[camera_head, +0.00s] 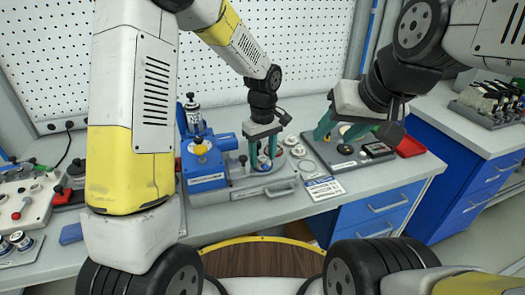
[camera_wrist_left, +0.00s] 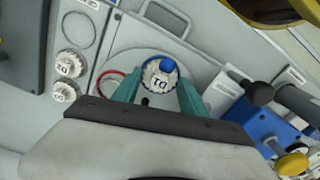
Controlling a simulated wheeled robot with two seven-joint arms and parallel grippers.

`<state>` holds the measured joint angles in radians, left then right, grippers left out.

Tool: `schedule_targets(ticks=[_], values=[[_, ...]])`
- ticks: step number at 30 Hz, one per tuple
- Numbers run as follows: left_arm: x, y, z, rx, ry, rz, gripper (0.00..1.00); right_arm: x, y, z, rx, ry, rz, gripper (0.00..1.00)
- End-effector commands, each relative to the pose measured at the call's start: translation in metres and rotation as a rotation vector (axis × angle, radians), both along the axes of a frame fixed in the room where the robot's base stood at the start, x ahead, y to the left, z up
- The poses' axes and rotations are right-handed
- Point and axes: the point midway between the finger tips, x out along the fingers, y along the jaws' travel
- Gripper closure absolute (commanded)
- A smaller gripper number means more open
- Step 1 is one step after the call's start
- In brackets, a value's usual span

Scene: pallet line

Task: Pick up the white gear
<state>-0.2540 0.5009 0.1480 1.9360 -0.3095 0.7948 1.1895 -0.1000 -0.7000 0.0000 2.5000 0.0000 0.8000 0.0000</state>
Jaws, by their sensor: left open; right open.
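Two more white gears (camera_wrist_left: 70,64), (camera_wrist_left: 65,91) sit to the left in the wrist view. My right gripper (camera_head: 335,122) is open and empty above the right part of the bench.
A blue device (camera_head: 203,165) with a yellow knob stands left of the fixture. A dark plate with small parts (camera_head: 345,155) and a red tray (camera_head: 410,147) lie right. A printed sheet (camera_head: 324,188) lies near the bench's front edge. Control boxes (camera_head: 30,200) stand far left.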

Motion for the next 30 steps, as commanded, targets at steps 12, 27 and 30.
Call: schedule_targets(ticks=[12, 27, 30], values=[[0.000, 0.000, 0.001, -0.001, -0.001, 0.000, 1.00, 0.000, 0.000, 0.000, 0.000, 0.000, 0.000, 0.51], [0.001, 0.000, 0.023, -0.001, -0.003, 0.002, 1.00, 0.000, 0.000, 0.000, 0.000, 0.000, 0.000, 0.51], [0.001, 0.000, 0.037, -0.001, -0.004, 0.001, 1.00, 0.000, 0.000, 0.000, 0.000, 0.000, 0.000, 0.51]])
